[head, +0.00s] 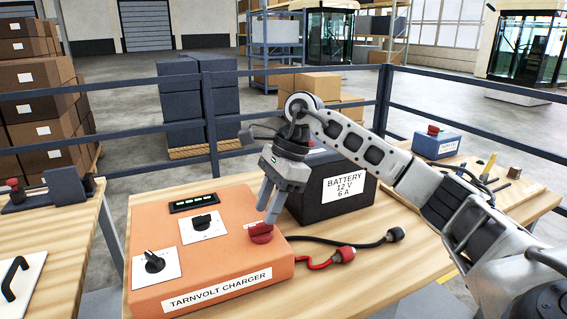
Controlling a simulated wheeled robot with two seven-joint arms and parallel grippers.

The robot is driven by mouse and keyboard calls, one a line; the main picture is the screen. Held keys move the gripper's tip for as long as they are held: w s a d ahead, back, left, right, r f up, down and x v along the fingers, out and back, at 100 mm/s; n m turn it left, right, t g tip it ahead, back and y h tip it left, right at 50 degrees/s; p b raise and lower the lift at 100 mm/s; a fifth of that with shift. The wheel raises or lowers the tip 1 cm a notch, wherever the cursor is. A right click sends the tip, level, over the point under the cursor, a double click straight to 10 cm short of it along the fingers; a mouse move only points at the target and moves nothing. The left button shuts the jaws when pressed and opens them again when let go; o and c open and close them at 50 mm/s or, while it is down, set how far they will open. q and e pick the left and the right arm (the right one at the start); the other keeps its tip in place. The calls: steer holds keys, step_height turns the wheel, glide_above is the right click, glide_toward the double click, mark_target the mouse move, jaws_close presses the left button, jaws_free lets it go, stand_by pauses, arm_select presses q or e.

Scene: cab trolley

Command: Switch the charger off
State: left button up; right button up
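The orange charger (215,262), labelled TARNVOLT CHARGER, lies on the wooden bench top. Its small display (195,202) shows lit green bars. A black knob (202,221) sits on a white plate in its middle, and another black knob (154,262) on a white plate at front left. A red knob (261,233) is at its right side. My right gripper (268,215) points down just above and behind the red knob, its fingers apart. One fingertip overlaps the knob's upper edge in the picture; I cannot tell whether it touches. My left gripper is not in view.
A dark battery (318,190) stands right behind the charger, close to my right gripper. Red (342,255) and black (395,235) plugs on cables lie to the right. A blue box (436,146) and tools lie farther right. A dark railing (215,120) runs behind.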

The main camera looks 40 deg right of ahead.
steer(key=v, duration=1.2)
steer(key=shift+r, duration=0.4)
steer(key=shift+d, duration=0.1)
